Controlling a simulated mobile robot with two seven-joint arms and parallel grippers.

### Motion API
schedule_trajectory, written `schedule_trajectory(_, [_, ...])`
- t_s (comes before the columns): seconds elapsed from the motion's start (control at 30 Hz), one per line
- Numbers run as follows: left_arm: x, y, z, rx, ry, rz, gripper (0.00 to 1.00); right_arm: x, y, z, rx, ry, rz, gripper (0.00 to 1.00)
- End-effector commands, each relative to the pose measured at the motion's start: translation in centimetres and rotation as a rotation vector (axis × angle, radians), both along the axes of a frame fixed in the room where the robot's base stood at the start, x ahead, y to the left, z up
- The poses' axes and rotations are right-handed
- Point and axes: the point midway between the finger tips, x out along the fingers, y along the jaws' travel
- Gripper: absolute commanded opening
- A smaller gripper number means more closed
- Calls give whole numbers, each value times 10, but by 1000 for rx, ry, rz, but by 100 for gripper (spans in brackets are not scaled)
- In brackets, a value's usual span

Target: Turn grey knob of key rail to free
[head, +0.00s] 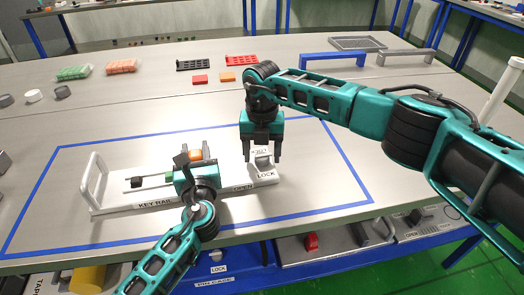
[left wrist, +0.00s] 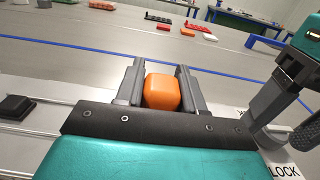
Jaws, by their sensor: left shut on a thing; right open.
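The white key rail (head: 125,201) lies inside a blue outline on the table, with KEY RAIL, OPEN and LOCK labels. My left gripper (head: 195,158) is shut on an orange block (head: 195,154) over the rail; the orange block (left wrist: 162,92) sits between its fingers in the left wrist view. The grey knob (head: 263,164) is at the rail's right end, just above the LOCK label. My right gripper (head: 263,157) is open, pointing down with its fingers on either side of the knob; contact cannot be told. Its fingers partly hide the knob.
A white handle (head: 95,180) rises at the rail's left end. A black piece (head: 137,182) and a green piece (head: 170,178) sit on the rail. Red and black trays (head: 193,64) lie farther back. A drawer row (head: 300,248) runs below the front edge. Table right of the rail is clear.

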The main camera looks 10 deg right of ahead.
Motion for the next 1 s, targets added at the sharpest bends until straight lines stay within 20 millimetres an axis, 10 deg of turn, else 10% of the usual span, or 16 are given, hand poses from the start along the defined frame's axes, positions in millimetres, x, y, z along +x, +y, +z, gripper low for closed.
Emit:
schedule_trajectory(0.7, [-1,0,-2,1,3,0,0,0,0,107,1,-2,0,65])
schedule_trajectory(1.0, [-1,0,-2,1,3,0,0,0,0,120,0,0,0,65])
